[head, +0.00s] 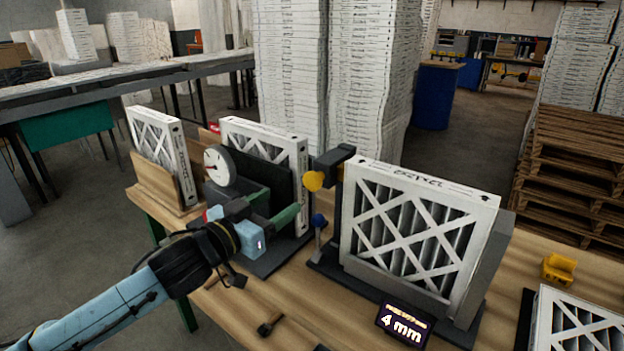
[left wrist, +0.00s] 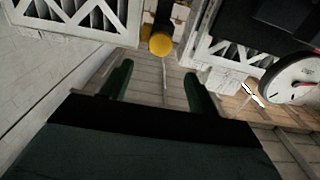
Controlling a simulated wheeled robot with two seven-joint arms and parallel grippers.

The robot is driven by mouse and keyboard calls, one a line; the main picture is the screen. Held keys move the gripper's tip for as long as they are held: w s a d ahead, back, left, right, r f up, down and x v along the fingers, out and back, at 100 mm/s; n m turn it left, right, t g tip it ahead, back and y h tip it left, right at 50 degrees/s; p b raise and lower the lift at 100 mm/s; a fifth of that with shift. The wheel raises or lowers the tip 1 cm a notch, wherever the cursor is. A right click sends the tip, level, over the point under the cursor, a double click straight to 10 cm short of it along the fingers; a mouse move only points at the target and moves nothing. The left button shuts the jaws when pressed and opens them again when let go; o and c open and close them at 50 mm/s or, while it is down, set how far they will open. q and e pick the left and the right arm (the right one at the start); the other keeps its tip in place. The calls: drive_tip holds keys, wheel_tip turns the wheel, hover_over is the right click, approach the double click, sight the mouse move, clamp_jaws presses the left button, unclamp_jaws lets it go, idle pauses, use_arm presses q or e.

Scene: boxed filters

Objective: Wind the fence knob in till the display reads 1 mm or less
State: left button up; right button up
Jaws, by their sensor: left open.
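A small display (head: 403,325) at the front of the fixture reads 4 mm. A yellow round knob (head: 313,181) sticks out to the left from a dark block (head: 333,162) beside a boxed filter (head: 415,225) standing in the fixture. My left gripper (head: 275,207) is open and empty, left of the yellow knob and a little nearer and lower. In the left wrist view the yellow knob (left wrist: 161,44) lies ahead of the open green fingers (left wrist: 158,82), roughly centred between them and apart from them. My right gripper is not in view.
A blue-topped lever (head: 319,221) stands just below the yellow knob. A dial gauge (head: 220,166) and another boxed filter (head: 270,160) stand behind my left gripper. A yellow object (head: 559,269) and a further filter (head: 580,322) are at the right. The front table is mostly clear.

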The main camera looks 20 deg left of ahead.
sight(310, 181)
use_arm(q)
drive_tip(key=p+x, duration=0.1)
drive_tip(key=x, duration=1.1)
drive_tip(key=shift+f, duration=0.1)
drive_tip(key=c, duration=0.9)
drive_tip(key=shift+c, duration=0.2)
